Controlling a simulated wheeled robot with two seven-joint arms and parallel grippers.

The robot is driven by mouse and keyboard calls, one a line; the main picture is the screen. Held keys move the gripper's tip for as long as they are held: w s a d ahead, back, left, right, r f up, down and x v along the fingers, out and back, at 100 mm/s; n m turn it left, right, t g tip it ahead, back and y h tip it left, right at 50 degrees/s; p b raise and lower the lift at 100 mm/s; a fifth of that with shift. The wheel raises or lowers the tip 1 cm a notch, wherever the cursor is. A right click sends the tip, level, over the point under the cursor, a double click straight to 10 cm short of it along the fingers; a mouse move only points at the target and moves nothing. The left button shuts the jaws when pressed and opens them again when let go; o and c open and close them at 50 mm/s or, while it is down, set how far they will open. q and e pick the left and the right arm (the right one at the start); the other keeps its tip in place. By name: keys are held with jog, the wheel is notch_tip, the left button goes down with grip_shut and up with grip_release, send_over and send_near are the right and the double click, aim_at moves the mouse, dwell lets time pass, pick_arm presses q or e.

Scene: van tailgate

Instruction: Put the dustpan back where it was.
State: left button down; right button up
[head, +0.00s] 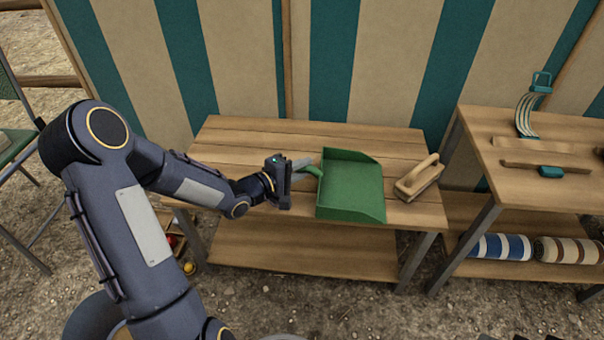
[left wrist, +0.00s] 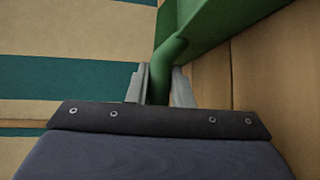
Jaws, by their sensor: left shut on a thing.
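The green dustpan (head: 350,186) is at the right part of the wooden table (head: 240,148), its handle pointing left toward my left gripper. My left gripper (head: 302,168) is shut on the handle. In the left wrist view the green handle (left wrist: 161,84) runs between the two fingers of the left gripper (left wrist: 160,86), and the pan (left wrist: 225,22) extends to the upper right. I cannot tell whether the pan touches the tabletop. My right gripper is not in view.
A wooden hand brush or float (head: 418,178) lies just right of the dustpan. A second table (head: 520,150) at right holds a banded object (head: 527,115) and a strip with a teal piece (head: 535,168). Rolls (head: 500,247) lie on its shelf. A striped canvas wall (head: 390,60) stands behind.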

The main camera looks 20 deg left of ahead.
pick_arm(q)
jog(key=shift+f, duration=0.15)
jog(key=c, duration=1.3)
grip_release()
